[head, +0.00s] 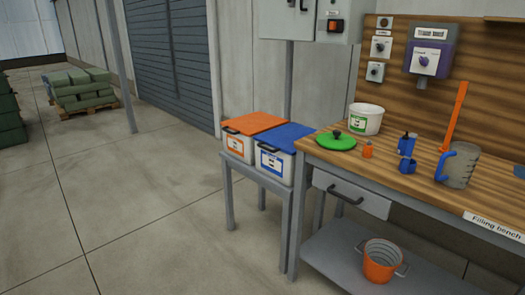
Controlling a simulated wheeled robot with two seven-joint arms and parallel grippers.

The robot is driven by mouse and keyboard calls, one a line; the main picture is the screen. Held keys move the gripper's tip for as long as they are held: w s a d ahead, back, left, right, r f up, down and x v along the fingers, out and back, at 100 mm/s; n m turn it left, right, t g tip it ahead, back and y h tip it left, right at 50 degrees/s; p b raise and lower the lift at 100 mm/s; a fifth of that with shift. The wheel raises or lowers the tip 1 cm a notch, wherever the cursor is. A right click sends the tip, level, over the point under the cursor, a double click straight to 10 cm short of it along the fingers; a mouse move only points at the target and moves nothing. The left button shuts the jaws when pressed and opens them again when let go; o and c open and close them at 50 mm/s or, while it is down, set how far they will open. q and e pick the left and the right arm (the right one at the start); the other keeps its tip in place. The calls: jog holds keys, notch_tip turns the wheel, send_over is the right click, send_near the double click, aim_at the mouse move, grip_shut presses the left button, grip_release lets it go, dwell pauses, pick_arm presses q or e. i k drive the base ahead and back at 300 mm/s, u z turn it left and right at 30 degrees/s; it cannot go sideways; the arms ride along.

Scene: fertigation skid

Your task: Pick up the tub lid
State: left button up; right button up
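The lid and tub are apart. Neither of my grippers shows in the head view.
The filling bench (420,183) also carries a small orange item (368,151), a blue device (407,152) and a grey jug (457,166). Orange-lidded (254,122) and blue-lidded (286,136) boxes stand on a low stand left of it.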

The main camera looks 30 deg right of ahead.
aim_at(336, 140)
jog(key=u, duration=0.65)
jog(key=i, duration=0.45)
jog(key=z, duration=0.6)
jog(key=i, duration=1.9)
jog(key=z, duration=1.9)
jog(key=i, duration=0.7)
jog(key=z, duration=0.75)
